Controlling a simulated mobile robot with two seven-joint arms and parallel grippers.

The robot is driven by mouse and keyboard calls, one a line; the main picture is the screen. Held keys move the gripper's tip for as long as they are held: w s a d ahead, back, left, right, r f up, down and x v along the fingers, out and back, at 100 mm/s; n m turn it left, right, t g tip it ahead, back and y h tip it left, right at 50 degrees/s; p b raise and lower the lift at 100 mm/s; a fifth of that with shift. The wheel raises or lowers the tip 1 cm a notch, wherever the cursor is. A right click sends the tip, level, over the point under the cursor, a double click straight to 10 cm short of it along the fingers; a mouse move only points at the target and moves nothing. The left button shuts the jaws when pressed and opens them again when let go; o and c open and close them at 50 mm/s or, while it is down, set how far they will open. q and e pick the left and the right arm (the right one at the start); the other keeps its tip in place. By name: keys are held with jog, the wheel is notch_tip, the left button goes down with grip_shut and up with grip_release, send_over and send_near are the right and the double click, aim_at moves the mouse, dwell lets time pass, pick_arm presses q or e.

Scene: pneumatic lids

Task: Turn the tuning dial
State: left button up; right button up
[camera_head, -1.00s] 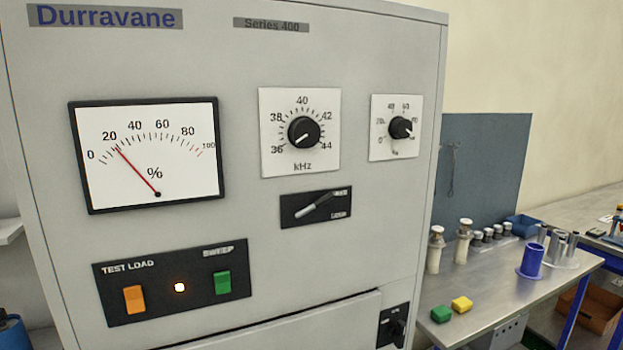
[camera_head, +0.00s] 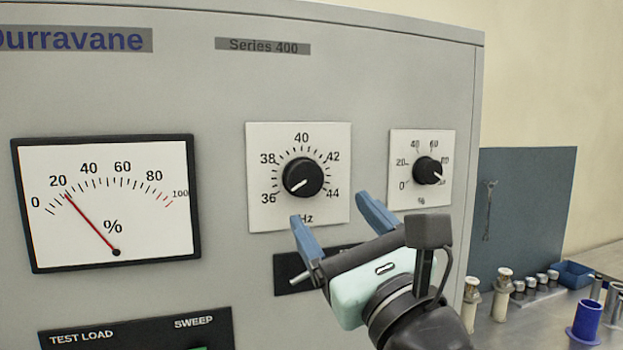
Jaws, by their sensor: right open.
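The tuning dial (camera_head: 302,177) is a round black knob on a white square plate marked 36 to 44 kHz. Its white pointer line aims down-left, near 36. My right gripper (camera_head: 333,211) is in front of the cabinet, below and right of the dial. Its two blue fingers are spread wide with nothing between them. The fingers appear apart from the knob. The gripper covers part of the kHz label and most of the lever switch panel (camera_head: 285,262). My left gripper is not in view.
A percent meter (camera_head: 108,200) at left has its red needle near 20. A smaller black knob (camera_head: 427,171) sits on a plate to the right, close to the gripper's right finger. A bench with white-capped cylinders (camera_head: 502,294) and a blue flanged tube (camera_head: 584,323) stands at lower right.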

aim_at(308, 181)
jog(key=p+x, duration=0.2)
jog(key=x, duration=0.4)
jog(key=shift+w+a+r, duration=0.1)
jog(key=shift+w+r, duration=0.1)
jog(key=shift+w, duration=0.15)
jog(key=shift+w+a+r, duration=0.15)
jog(key=shift+w+a, duration=0.1)
jog(key=shift+w, duration=0.4)
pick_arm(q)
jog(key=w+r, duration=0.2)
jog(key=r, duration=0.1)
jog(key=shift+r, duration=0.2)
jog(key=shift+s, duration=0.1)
pick_arm(e)
jog(key=c, duration=1)
